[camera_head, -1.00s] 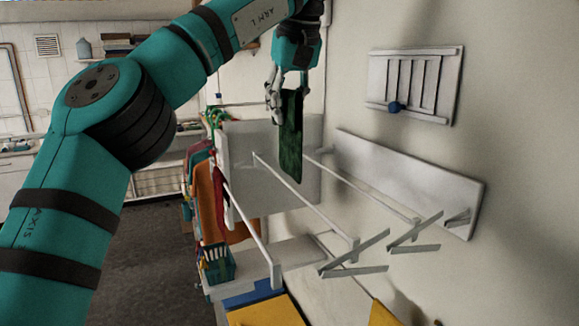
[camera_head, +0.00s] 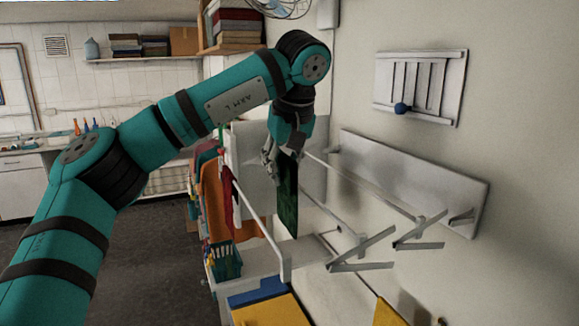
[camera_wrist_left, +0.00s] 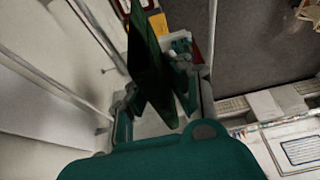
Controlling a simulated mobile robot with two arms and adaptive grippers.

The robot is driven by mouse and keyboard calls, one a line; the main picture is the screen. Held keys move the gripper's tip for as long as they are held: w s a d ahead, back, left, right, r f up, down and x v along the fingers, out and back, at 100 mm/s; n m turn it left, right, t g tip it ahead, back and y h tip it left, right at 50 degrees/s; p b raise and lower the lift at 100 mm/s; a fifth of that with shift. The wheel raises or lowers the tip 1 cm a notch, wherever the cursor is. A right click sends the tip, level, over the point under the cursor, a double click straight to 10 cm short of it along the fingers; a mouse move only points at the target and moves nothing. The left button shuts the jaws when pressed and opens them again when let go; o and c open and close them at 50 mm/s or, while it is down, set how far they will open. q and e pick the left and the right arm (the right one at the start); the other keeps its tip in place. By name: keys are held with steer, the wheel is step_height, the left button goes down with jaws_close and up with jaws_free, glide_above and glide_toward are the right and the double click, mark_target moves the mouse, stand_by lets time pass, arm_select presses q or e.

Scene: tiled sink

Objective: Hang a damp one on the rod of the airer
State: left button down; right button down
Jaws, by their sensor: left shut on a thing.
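My left gripper (camera_head: 283,160) is shut on the top of a dark green cloth (camera_head: 288,208), which hangs straight down from it. The cloth also shows in the left wrist view (camera_wrist_left: 148,60), between the fingers. The wall-mounted airer has a back panel (camera_head: 450,196) and several pale rods. The left rod (camera_head: 258,222) runs just left of the cloth, and the right rod (camera_head: 365,187) runs to the right of it. The cloth hangs among the rods in the head view; I cannot tell whether it touches one. My right gripper is not in view.
Several coloured garments (camera_head: 213,195) hang to the left of the airer. A teal basket (camera_head: 226,262) stands on the pale ledge below. Yellow and blue items (camera_head: 270,300) lie lower down. A slatted white rack (camera_head: 420,85) is on the right wall.

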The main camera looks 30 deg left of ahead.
mark_target(248, 203)
arm_select(q)
steer(key=s+a, duration=0.4)
steer(key=shift+s+a, duration=0.25)
steer(key=shift+s, duration=0.1)
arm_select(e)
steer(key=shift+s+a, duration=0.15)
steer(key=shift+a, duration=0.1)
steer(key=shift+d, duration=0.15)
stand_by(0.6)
arm_select(q)
steer(key=shift+s+a, duration=0.2)
steer(key=shift+s, duration=0.1)
stand_by(0.9)
steer(key=shift+f, duration=0.25)
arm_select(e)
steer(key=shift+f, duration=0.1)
